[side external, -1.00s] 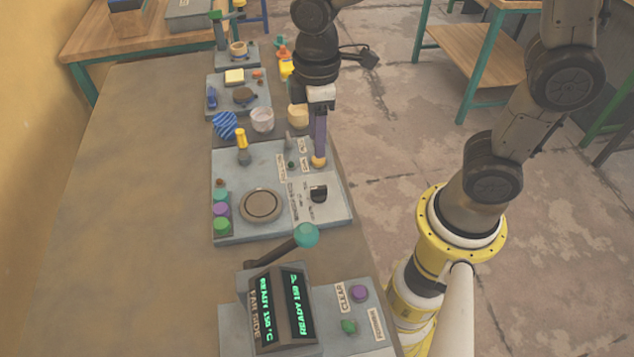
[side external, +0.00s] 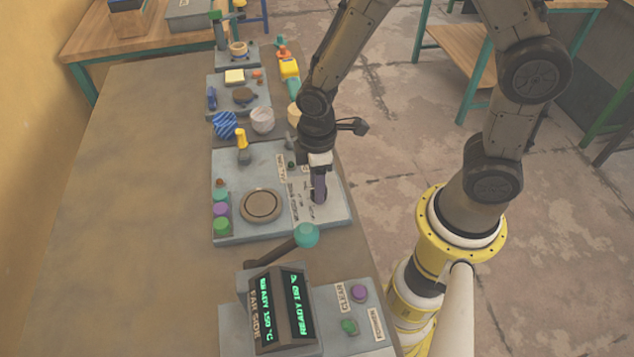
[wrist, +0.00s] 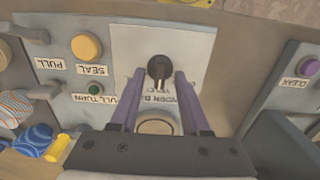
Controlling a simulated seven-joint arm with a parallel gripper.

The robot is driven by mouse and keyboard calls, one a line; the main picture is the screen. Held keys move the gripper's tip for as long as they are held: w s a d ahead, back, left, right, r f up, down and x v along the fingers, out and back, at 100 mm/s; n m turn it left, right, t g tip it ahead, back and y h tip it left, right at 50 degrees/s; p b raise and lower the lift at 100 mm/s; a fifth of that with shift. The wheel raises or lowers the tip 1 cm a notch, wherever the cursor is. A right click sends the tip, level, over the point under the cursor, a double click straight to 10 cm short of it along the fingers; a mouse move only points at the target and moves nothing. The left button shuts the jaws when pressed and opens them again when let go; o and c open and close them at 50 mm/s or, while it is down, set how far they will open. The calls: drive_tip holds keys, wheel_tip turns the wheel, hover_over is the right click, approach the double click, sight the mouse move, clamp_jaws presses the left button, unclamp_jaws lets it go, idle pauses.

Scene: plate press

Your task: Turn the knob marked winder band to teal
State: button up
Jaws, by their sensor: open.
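The black winder band knob (wrist: 159,68) shows in the wrist view on a pale plate, with partly covered, upside-down lettering (wrist: 160,96) beside it. My gripper (wrist: 159,74) is open, its two purple fingers on either side of the knob's near part. I cannot tell whether they touch it. In the side view my gripper (side external: 318,199) points down over the panel (side external: 232,165) and hides the knob. The colour words around the knob are too small or covered to read, so its setting is unclear.
A yellow seal button (wrist: 86,46) and a small green button (wrist: 94,90) sit beside the plate. A round disc (side external: 261,205) lies left of my gripper. A teal-ended lever (side external: 306,235) and a lit display (side external: 279,306) stand nearer the camera.

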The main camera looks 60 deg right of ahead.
drive_tip(key=shift+f, duration=0.1)
clamp_jaws()
drive_tip(key=shift+m, duration=0.3)
drive_tip(key=m, duration=0.4)
drive_tip(key=shift+w+m, duration=0.1)
drive_tip(key=shift+m, duration=0.2)
drive_tip(key=m, duration=0.5)
drive_tip(key=shift+d+m, duration=0.1)
drive_tip(key=shift+m, duration=0.2)
idle(0.4)
unclamp_jaws()
